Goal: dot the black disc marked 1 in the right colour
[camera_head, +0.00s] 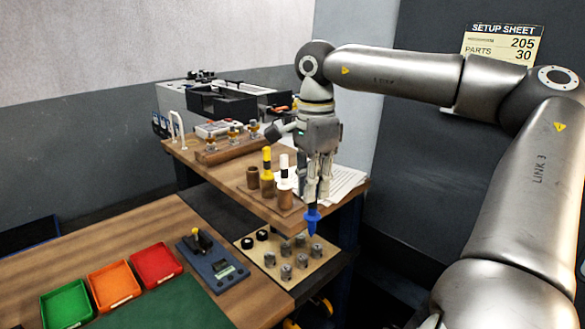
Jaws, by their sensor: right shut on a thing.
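My right gripper (316,196) points down and is shut on a blue paint marker (312,217), its tip downward. The marker is above the right back part of a light board (312,266). Two black discs, one (262,235) and another (247,243), sit at the board's left back corner, left of the marker. Their markings are too small to read. A yellow marker (267,172) and a white-capped marker (284,182) stand upright on the wooden shelf behind, left of my gripper. My left gripper is not in view.
Several grey metal parts (286,272) stand on the board near the marker. A dark blue gauge stand (212,262) and green, orange and red trays (155,263) are to the left. White paper sheets (345,181) lie on the shelf. A setup sheet (502,44) hangs on the wall.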

